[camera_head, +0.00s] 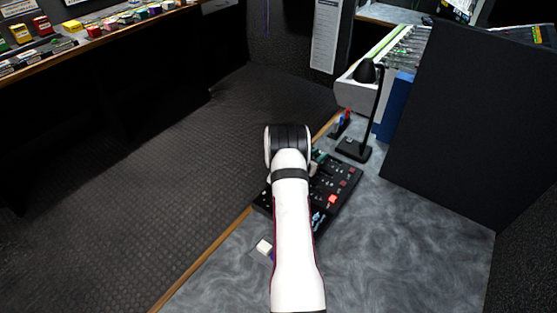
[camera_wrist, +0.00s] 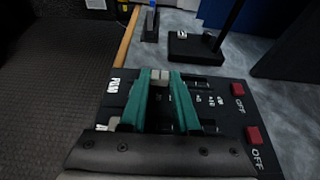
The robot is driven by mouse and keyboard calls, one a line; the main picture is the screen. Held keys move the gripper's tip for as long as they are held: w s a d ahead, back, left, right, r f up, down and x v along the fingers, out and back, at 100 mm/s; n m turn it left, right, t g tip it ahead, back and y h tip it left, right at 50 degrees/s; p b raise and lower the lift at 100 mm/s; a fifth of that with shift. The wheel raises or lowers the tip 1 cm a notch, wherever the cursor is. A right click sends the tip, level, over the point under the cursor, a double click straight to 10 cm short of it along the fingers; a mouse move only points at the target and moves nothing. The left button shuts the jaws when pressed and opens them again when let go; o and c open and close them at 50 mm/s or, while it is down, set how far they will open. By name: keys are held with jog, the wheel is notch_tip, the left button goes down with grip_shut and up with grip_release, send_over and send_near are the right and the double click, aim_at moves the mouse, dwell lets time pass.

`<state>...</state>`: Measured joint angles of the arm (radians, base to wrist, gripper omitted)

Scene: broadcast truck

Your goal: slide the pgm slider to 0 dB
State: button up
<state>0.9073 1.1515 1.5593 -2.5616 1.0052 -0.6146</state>
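The black control panel (camera_head: 340,185) lies on the grey desk in the head view, partly hidden by my arm. In the wrist view the panel (camera_wrist: 226,87) shows white lettering near its left edge, probably the PGM label, and small scale marks right of my fingers. My gripper (camera_wrist: 160,82) is over the panel with its two teal fingers apart. A pale slider knob (camera_wrist: 159,74) sits between the fingertips; whether they press on it is not clear. Another pale knob (camera_wrist: 115,122) shows left of the left finger. The slot and the knob's exact scale position are hidden.
Red OFF buttons (camera_wrist: 253,135) are on the panel's right side. A black desk lamp (camera_head: 353,148) and a small stand with red and blue parts (camera_head: 341,125) are behind the panel. A white block (camera_head: 264,246) lies near the wooden desk edge. The desk at front right is clear.

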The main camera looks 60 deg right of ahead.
grip_shut()
dwell(1.0)
